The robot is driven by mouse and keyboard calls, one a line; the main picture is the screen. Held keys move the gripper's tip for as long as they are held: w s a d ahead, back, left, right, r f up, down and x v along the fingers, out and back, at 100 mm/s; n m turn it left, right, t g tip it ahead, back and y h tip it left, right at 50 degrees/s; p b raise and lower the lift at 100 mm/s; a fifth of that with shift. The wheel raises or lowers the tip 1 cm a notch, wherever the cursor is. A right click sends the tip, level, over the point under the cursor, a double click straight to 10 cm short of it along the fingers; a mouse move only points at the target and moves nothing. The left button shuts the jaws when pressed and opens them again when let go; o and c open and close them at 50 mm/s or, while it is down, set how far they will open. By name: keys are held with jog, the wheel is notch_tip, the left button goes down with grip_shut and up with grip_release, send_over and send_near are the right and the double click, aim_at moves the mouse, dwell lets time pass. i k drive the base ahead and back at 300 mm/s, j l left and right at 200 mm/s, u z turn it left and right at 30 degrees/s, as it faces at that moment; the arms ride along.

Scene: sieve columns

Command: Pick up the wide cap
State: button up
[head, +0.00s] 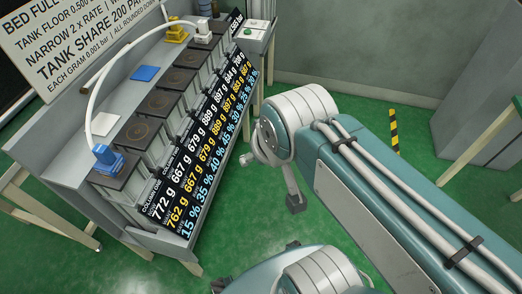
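I cannot tell for sure which piece is the wide cap. A blue cap (107,160) sits at the near end of the row of columns, with a white hose joined to its top. A yellow cap (176,35) stands on the bench behind the far columns. A white cap (203,38) sits near the far end of the row, at the hose's other end. A flat blue square (145,73) and a flat white square (103,124) lie on the bench top behind the columns. My arm reaches in from the right; I cannot make out my gripper.
Several dark square column tops (160,103) run along the bench. A slanted number panel (205,145) fronts them. The white hose (105,75) arches over the bench. A lettered sign (75,35) stands behind. A green button box (250,32) is at the far end. Green floor is open in front.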

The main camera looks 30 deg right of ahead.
aim_at(175, 32)
jog(key=i+l+u, duration=0.15)
jog(key=i+l, duration=0.15)
jog(key=i+l+u, duration=0.1)
jog(key=i+l, duration=0.2)
jog(key=i+l+u, duration=0.15)
jog(key=i+l, duration=0.2)
jog(key=i+l+u, duration=0.1)
jog(key=i+l, duration=0.15)
jog(key=i+l+u, duration=0.15)
jog(key=i+l, duration=0.15)
jog(key=l, duration=0.2)
jog(key=i+l+u, duration=0.1)
jog(key=l, duration=0.3)
jog(key=i+l+u, duration=0.15)
jog(key=i+l, duration=0.2)
jog(key=l, duration=0.1)
